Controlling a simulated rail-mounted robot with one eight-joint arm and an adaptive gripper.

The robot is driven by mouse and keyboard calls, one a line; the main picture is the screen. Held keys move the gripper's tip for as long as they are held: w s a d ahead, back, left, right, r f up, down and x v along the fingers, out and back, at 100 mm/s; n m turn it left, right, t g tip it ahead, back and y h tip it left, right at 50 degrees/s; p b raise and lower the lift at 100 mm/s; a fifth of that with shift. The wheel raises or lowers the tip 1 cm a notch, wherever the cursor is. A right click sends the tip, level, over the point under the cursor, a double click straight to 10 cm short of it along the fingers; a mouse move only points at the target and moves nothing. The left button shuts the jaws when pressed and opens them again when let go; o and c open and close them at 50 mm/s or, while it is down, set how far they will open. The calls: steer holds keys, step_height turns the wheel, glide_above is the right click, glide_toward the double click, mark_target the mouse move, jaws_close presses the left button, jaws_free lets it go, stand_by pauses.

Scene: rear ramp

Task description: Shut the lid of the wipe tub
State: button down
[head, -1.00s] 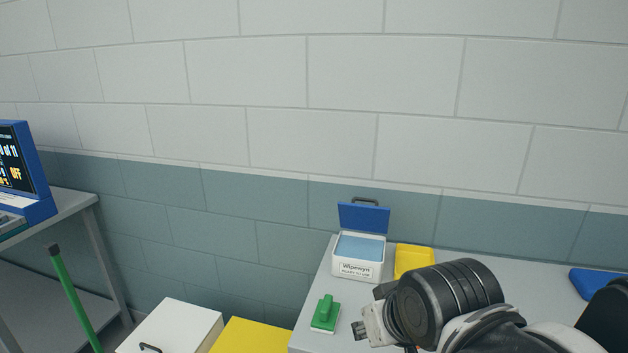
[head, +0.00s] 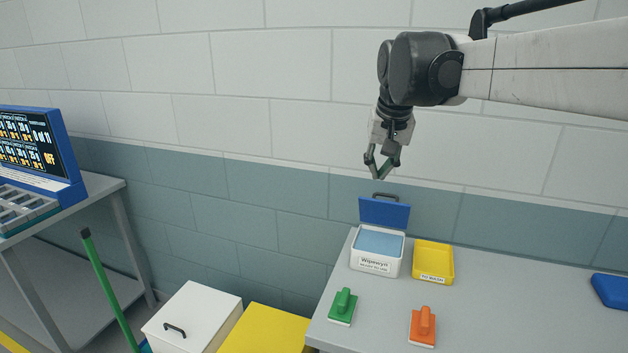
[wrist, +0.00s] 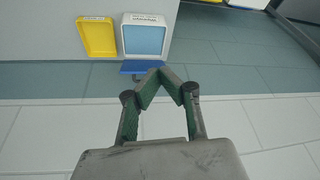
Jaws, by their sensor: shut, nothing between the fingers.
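The wipe tub (head: 374,265) is a white box labelled Wipewyn, with a light blue inside, on the grey table. Its blue lid (head: 384,212) stands open at the back, roughly upright, with a dark handle on its top edge. My gripper (head: 376,177) is above and slightly behind the lid, pointing down, shut and empty, apart from the lid. In the wrist view the tub (wrist: 143,20) is at the top, the lid (wrist: 141,67) shows edge-on below it, and my gripper's fingertips (wrist: 167,70) meet close to the lid in the picture.
A yellow tray (head: 433,278) stands right of the tub. A green-handled brush (head: 343,306) and an orange one (head: 423,325) lie in front. A blue item (head: 611,290) is at the right. The wall (head: 300,195) is close behind the lid.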

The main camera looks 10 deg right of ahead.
steer(key=r+m+g+p, duration=0.1)
steer(key=m+g, duration=0.1)
glide_above(385, 208)
steer(key=s+a, duration=0.2)
steer(key=a, duration=0.2)
steer(key=w+d+f+m+g+p, duration=0.1)
steer(key=w+d+f+p, duration=0.1)
steer(key=w+d+f, duration=0.5)
step_height(385, 208, down, 9)
steer(key=a+p, duration=0.1)
steer(key=shift+w+f, duration=0.15)
steer(key=shift+w, duration=0.05)
steer(key=shift+a, duration=0.2)
